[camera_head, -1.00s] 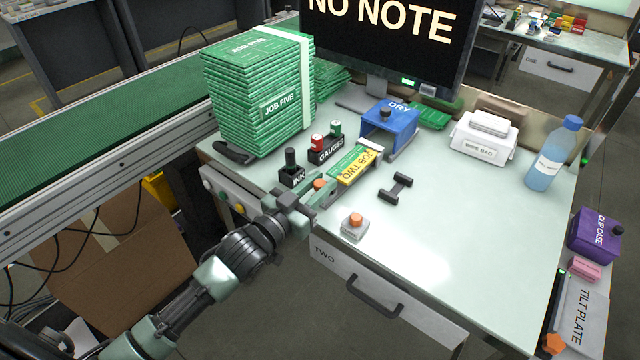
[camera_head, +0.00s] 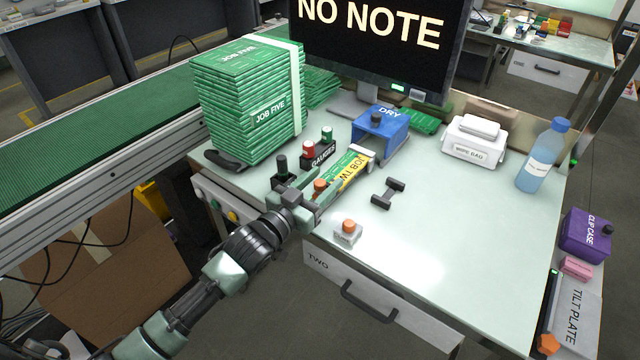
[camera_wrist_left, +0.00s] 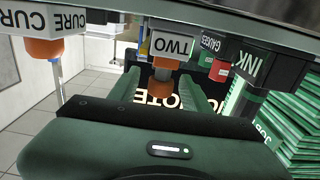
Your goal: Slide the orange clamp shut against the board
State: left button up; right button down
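The orange clamp (camera_head: 320,185) sits at the near left end of the board (camera_head: 354,167), which is green with a yellow JOB TWO label. In the left wrist view, which looks upside down, the orange clamp (camera_wrist_left: 162,84) shows beside a white block marked TWO (camera_wrist_left: 172,44). My left gripper (camera_head: 317,193) is low over the bench at the clamp. In the left wrist view its two green fingers (camera_wrist_left: 160,95) are spread, with the orange part between them in the picture. I cannot tell whether they touch it. My right gripper is not in view.
The black INK holder (camera_head: 284,178) and GAUGES holder (camera_head: 318,155) stand close to the left gripper. An orange-topped button box (camera_head: 348,231) is near the front edge. A black double-ended piece (camera_head: 388,193) and the blue DRY box (camera_head: 381,131) lie beyond. The bench's right front is clear.

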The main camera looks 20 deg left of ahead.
aim_at(316, 188)
pick_arm(q)
jog(key=shift+f, duration=0.1)
jog(key=shift+b+v, duration=0.3)
jog(key=shift+v, duration=3.6)
